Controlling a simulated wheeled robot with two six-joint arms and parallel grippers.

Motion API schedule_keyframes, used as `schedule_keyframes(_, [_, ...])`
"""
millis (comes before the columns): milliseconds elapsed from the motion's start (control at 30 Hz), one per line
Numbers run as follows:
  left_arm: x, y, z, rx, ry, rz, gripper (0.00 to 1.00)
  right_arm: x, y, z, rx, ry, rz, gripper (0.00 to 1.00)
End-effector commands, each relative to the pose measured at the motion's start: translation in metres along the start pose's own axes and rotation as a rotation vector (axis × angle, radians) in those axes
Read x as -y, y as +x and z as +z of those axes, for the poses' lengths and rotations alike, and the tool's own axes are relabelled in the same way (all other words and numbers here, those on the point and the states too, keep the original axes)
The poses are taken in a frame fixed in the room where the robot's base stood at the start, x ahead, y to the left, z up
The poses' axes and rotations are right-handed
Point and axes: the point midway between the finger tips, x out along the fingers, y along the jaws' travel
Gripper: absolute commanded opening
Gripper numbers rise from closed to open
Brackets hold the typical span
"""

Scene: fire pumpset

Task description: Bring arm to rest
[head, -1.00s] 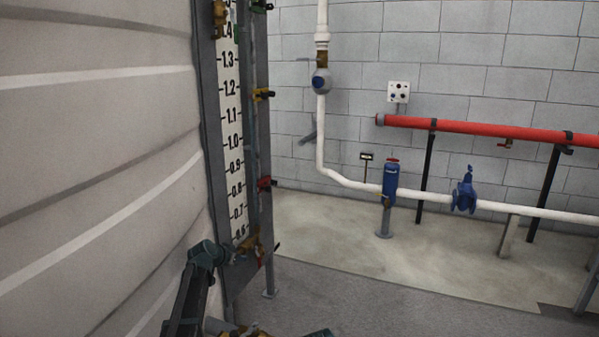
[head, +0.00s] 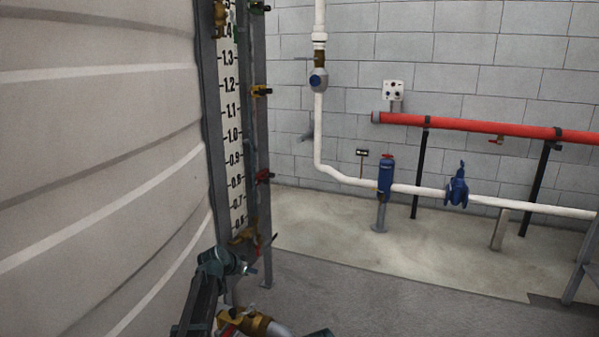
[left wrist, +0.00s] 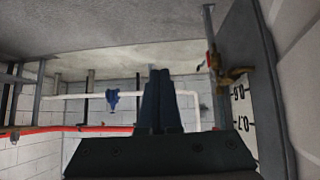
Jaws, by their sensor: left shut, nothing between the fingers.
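My left arm (head: 203,292) rises from the bottom edge of the head view, beside the level gauge. Its dark bent joint stands in front of the gauge's lower end. In the left wrist view, my left gripper (left wrist: 160,75) is shut with its two dark fingers together and nothing between them. The fingers point out into the room, clear of the wall and pipes. I cannot make out the fingertips in the head view. A small dark piece shows at the bottom edge there; I cannot tell which part it is. My right gripper is not in view.
A pale ribbed tank (head: 95,150) fills the left. The gauge board (head: 231,110) stands against it with several small valves. A brass valve (head: 255,325) is low beside my arm. White pipe (head: 420,190) and red pipe (head: 480,125) run along the back wall. The floor (head: 400,290) is open.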

Motion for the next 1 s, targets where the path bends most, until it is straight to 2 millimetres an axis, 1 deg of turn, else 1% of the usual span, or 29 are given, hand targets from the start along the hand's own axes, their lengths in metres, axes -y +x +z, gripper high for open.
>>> schedule_keyframes(33, [-0.012,-0.001,0.008,0.017,0.001,0.009,0.00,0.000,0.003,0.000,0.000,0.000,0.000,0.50])
schedule_keyframes(167, [-0.046,-0.003,0.033,0.082,0.002,0.035,0.00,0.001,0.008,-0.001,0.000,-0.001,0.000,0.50])
schedule_keyframes(233, [-0.065,-0.005,0.048,0.126,0.002,0.048,0.00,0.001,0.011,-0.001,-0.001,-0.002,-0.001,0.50])
schedule_keyframes(367, [-0.113,-0.015,0.090,0.235,0.002,0.071,0.00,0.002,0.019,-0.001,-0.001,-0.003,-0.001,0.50])
schedule_keyframes(400, [-0.130,-0.020,0.108,0.280,0.002,0.075,0.00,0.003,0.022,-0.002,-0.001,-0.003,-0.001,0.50])
schedule_keyframes(467, [-0.158,-0.031,0.138,0.357,0.002,0.077,0.00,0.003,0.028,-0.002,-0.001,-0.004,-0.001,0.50])
schedule_keyframes(500, [-0.175,-0.040,0.159,0.412,0.001,0.073,0.00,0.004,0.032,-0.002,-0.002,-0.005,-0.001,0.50])
schedule_keyframes(600, [-0.207,-0.062,0.205,0.534,-0.004,0.048,0.00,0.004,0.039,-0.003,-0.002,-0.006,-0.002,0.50])
schedule_keyframes(700, [-0.227,-0.082,0.239,0.627,-0.009,0.013,0.00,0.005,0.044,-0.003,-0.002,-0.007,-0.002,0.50])
schedule_keyframes(800, [-0.241,-0.101,0.268,0.702,-0.013,-0.025,0.00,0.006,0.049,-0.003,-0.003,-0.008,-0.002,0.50])
schedule_keyframes(1000, [-0.259,-0.137,0.315,0.820,-0.019,-0.110,0.00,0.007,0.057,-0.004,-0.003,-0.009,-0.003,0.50])
